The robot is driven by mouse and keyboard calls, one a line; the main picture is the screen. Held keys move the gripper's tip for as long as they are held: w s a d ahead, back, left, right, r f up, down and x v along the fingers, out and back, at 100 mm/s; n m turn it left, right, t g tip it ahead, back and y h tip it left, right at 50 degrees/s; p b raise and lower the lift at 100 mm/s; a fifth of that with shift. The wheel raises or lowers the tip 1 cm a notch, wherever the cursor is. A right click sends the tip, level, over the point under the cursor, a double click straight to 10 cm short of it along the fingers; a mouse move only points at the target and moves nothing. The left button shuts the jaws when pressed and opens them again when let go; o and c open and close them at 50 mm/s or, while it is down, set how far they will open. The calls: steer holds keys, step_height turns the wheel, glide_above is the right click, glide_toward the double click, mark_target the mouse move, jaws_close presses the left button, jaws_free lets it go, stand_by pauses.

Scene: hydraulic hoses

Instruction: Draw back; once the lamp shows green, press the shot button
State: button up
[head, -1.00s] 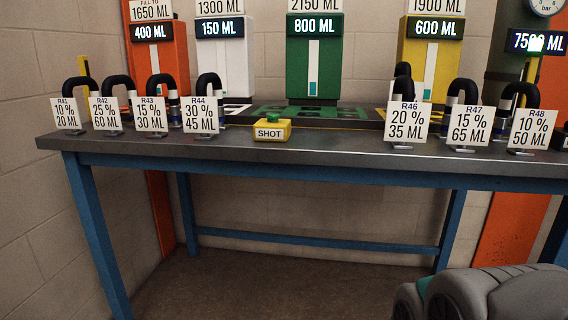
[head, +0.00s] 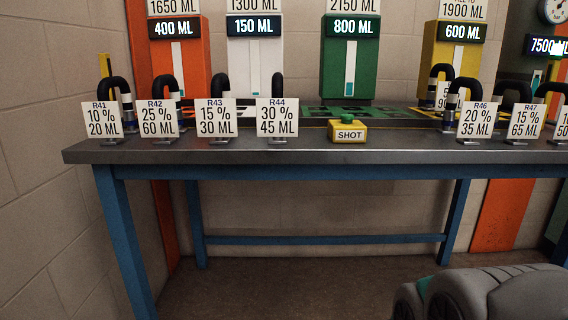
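The shot button is a yellow box (head: 347,133) marked SHOT with a green cap (head: 347,119) on top. It sits at the front edge of the grey bench top (head: 215,152), right of the R44 card. Nothing touches it. A small bright, whitish light (head: 557,48) shows by the display at the right edge; I cannot tell whether it is the lamp or what colour it shows. My gripper is not in view. A grey rounded part of my own body shows at the bottom right.
Black hoses (head: 119,88) stand behind number cards (head: 102,119) along the bench, left and right of the button. Behind are orange (head: 180,72), white (head: 255,70), green (head: 350,69) and yellow (head: 453,65) units with displays. The floor (head: 280,282) under the bench is clear.

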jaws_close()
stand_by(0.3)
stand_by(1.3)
